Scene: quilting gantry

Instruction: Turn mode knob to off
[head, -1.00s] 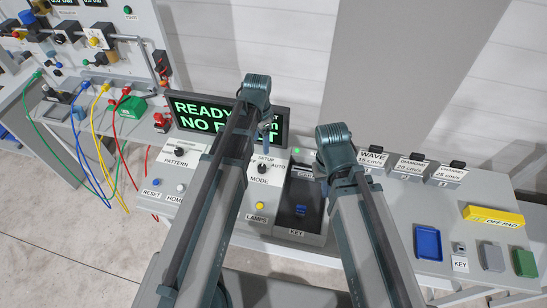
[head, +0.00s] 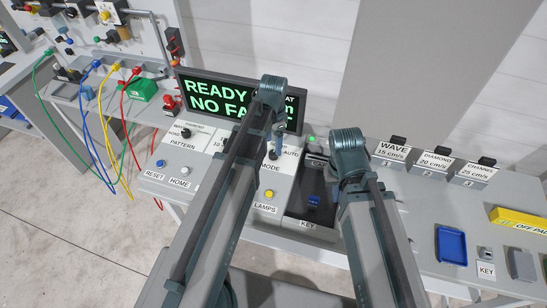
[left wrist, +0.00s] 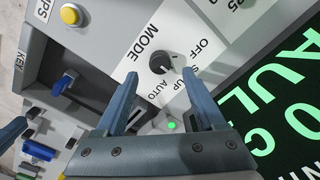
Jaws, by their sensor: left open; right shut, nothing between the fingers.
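The mode knob (left wrist: 160,62) is a black round knob on a white plate marked OFF, SETUP and AUTO in the left wrist view. I cannot tell surely which mark it points to. It also shows in the head view (head: 275,154), partly behind my left gripper (left wrist: 160,77). That gripper is open, its two blue fingers apart on either side of the knob's near edge; contact cannot be told. My right gripper (head: 339,188) is shut and empty, right of the key recess and mostly hidden by its own wrist.
The display (head: 215,98) reads READY and NO FAULT behind the knob. A yellow lamps button (head: 269,194) and a blue key (head: 313,201) sit in front. Pattern cards (head: 436,160) and a blue tray (head: 452,246) stand right. Coloured cables (head: 90,130) hang left.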

